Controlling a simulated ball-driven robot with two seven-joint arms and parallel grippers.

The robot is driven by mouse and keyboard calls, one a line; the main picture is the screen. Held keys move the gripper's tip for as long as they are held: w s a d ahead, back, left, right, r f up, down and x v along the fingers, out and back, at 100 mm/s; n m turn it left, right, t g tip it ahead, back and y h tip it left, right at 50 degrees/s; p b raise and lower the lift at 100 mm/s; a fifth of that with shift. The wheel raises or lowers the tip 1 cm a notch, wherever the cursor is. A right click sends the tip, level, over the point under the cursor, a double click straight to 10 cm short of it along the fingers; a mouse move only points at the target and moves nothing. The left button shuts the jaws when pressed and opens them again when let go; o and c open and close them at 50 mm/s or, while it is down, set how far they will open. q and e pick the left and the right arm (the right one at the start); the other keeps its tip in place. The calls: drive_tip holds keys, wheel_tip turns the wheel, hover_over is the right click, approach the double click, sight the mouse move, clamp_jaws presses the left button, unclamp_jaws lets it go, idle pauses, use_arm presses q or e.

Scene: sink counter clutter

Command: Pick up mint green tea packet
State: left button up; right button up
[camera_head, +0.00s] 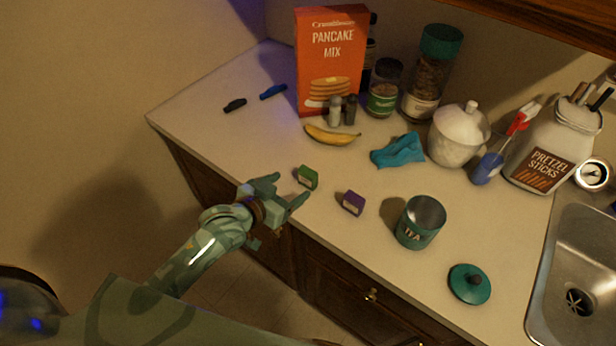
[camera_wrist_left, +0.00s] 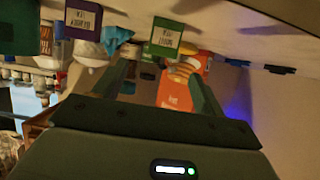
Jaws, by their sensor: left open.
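The mint green tea packet (camera_head: 308,177) is a small green box with a pale label, standing on the counter near its front edge. It also shows in the left wrist view (camera_wrist_left: 166,37), ahead of the fingers. My left gripper (camera_head: 287,188) is open and empty, just left of and in front of the packet, with its fingers pointing toward it. A purple tea packet (camera_head: 353,202) stands to the right of the green one; it shows in the wrist view (camera_wrist_left: 84,19) too. My right gripper is not in view.
An open teal tea canister (camera_head: 420,222) and its lid (camera_head: 469,284) lie to the right, before the sink (camera_head: 580,270). Behind are a banana (camera_head: 331,135), a blue cloth (camera_head: 398,150), shakers, jars and a pancake mix box (camera_head: 331,60).

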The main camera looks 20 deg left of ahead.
sight(305, 177)
use_arm(q)
drive_tip(key=x, duration=0.5)
drive_tip(key=shift+b, duration=0.4)
drive_tip(key=x, duration=0.2)
drive_tip(key=b+x, duration=0.1)
drive_tip(key=x, duration=0.2)
drive_tip(key=shift+a+f+b, duration=0.2)
drive_tip(key=shift+f+b, duration=0.1)
drive_tip(key=shift+f, duration=0.1)
drive_tip(key=shift+s, duration=0.1)
drive_tip(key=c, duration=1.1)
